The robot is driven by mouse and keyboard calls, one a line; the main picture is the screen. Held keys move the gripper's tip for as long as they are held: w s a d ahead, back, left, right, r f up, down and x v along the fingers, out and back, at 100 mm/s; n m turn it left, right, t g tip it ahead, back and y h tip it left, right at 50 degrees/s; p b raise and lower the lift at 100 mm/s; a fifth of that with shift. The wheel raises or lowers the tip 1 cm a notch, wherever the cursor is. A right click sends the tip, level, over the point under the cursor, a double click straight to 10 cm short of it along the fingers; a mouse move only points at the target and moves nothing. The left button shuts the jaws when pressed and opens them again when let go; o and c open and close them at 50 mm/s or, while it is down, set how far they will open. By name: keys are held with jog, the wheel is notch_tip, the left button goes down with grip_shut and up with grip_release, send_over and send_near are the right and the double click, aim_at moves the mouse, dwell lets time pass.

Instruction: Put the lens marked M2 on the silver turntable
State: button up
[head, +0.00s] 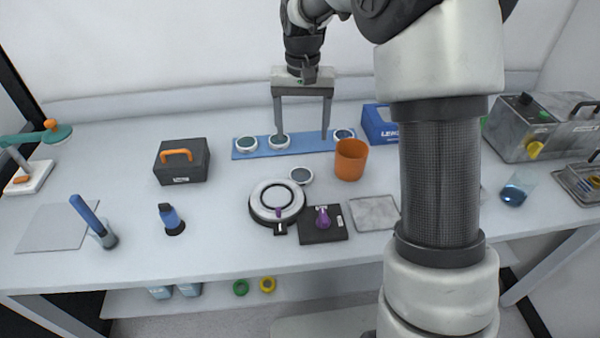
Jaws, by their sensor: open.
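A blue strip (302,144) at the back of the table holds round, white-rimmed lenses: one at the left (246,144), a second lens (278,142) beside it and one at the right end (344,134). Another grey lens (301,176) lies on the table in front of the strip. No M2 mark is readable. The silver turntable (262,208), a round disc with a dark ring, sits at centre and looks empty. My gripper (302,137) is open and points down over the strip. Its left finger overlaps the second lens; contact cannot be told.
An orange cup (350,160) stands just right of the loose lens. A black block with a purple knob (322,218) and a grey plate (374,213) are right of the turntable. A blue box (378,124) stands behind.

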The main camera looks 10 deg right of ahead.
jog(key=b, duration=0.1)
send_over(301, 174)
notch_tip(301, 174, down, 8)
jog(key=shift+d+r, duration=0.1)
jog(key=shift+d, duration=0.05)
notch_tip(301, 174, down, 6)
jog(key=shift+s+r+b, duration=0.1)
jog(key=shift+r+b, duration=0.05)
jog(key=shift+b, duration=0.3)
jog(key=c, duration=1.3)
notch_tip(301, 174, up, 10)
jog(key=p, duration=0.2)
jog(key=shift+n, duration=0.9)
jog(key=s+d+r+p, duration=0.1)
jog(key=s+p, duration=0.2)
jog(key=p, duration=0.1)
jog(key=s+d+r+p, duration=0.2)
jog(key=s+p, duration=0.1)
jog(key=p, duration=0.1)
jog(key=s+d+r+p, duration=0.1)
jog(key=s+d+p, duration=0.1)
jog(key=s+p, duration=0.1)
jog(key=shift+s+d+r+p, duration=0.15)
jog(key=shift+s+p, duration=0.2)
jog(key=shift+p, duration=0.55)
